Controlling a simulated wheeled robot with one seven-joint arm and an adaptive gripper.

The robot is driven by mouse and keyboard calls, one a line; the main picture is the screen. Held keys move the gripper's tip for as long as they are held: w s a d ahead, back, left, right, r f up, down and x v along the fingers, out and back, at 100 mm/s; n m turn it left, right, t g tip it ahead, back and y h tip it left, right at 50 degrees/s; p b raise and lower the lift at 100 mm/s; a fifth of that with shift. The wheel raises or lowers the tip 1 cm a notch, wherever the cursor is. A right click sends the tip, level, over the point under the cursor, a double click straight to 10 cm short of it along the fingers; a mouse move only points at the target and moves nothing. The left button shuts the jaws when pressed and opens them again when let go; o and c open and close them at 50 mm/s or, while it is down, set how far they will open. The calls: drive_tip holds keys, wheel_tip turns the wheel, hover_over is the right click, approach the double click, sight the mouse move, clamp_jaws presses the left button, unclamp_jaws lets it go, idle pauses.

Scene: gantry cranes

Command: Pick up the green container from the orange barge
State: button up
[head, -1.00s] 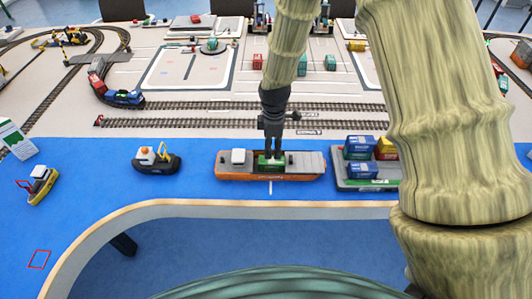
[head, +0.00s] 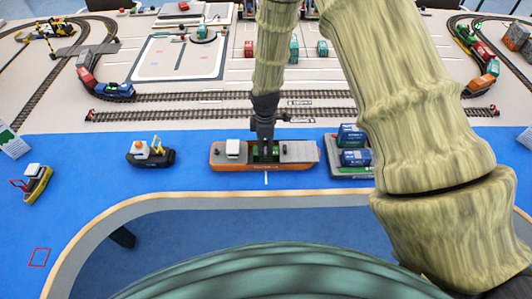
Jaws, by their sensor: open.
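The orange barge (head: 225,166) with a grey deck and a white cabin lies on the blue water area in the middle of the head view. The green container (head: 275,153) sits in the barge's hold and is partly hidden by my gripper. My gripper (head: 266,153) points down over the barge from above, with its fingers at the green container. The fingers are open. Whether they straddle or touch the container is too small to tell.
A grey barge (head: 350,173) with blue containers lies close on the right, partly behind my arm. A dark tug (head: 150,154) lies on the left, and a small yellow boat (head: 38,182) farther left. Railway tracks (head: 200,115) run behind. Open blue water lies between tug and orange barge.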

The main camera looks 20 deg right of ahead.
wheel_tip(320, 180, down, 2)
drive_tip(key=shift+d+f+p, duration=0.15)
drive_tip(key=shift+f+p, duration=0.05)
drive_tip(key=shift+p, duration=0.55)
drive_tip(key=shift+w+f, duration=0.1)
drive_tip(key=shift+f, duration=1)
drive_tip(key=shift+c, duration=0.3)
drive_tip(key=c, duration=0.7)
